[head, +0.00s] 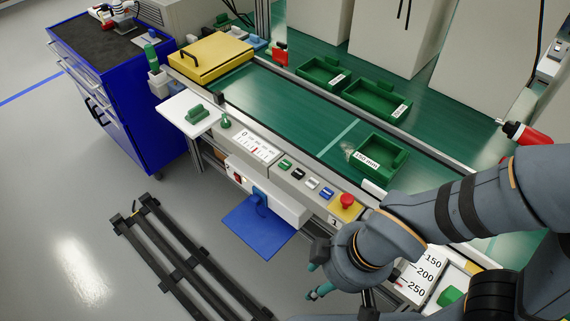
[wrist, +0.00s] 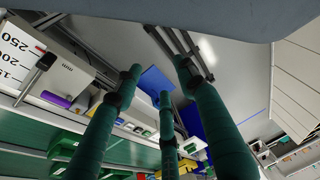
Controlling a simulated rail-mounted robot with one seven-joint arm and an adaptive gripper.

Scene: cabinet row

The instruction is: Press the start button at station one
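A row of small push buttons sits on the front panel (head: 277,172) in the head view. It holds a green button (head: 285,164), a black one (head: 298,173), a white one (head: 312,183) and a blue one (head: 327,192). A red mushroom button (head: 346,201) on a yellow base stands at the row's right end, with a "1" label below it. My gripper (head: 316,280) hangs in front of and below this end of the panel, apart from the buttons. In the wrist view its teal fingers (wrist: 160,78) are spread and empty. Button lettering is too small to read.
The green bench (head: 300,107) carries green trays (head: 380,157) and a yellow lidded box (head: 211,55). A blue plate (head: 257,228) juts out below the panel. A dark frame (head: 180,262) lies on the floor. A blue cabinet (head: 110,100) stands left.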

